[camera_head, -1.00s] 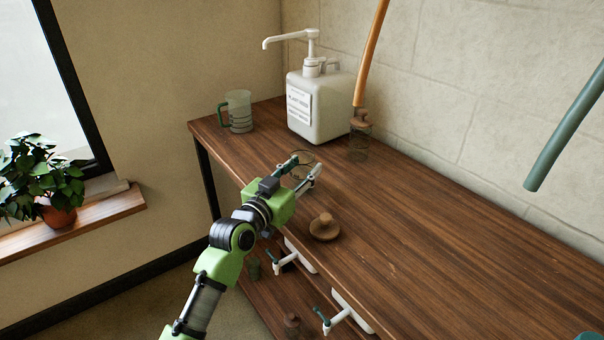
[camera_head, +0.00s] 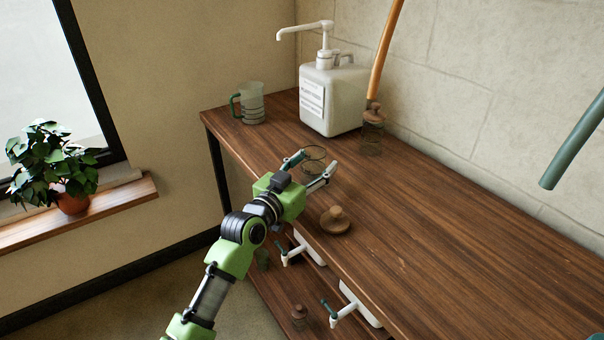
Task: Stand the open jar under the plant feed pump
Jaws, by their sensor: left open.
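The plant feed pump (camera_head: 333,97) is a white jug with a label and a pump spout pointing left, standing at the back of the wooden bench. The open jar (camera_head: 313,153) is clear glass, on the bench in front of the pump. My left gripper (camera_head: 314,163) is open, its fingers on either side of the jar; I cannot tell whether they touch it. A round wooden lid (camera_head: 336,220) with a knob lies on the bench at the front edge, right of the gripper.
A measuring jug (camera_head: 252,103) with a green handle stands left of the pump. A jar with a wooden lid (camera_head: 374,117) stands right of it, below an orange hose (camera_head: 387,50). A green hose (camera_head: 577,143) hangs at right. White taps (camera_head: 343,312) protrude below the bench top.

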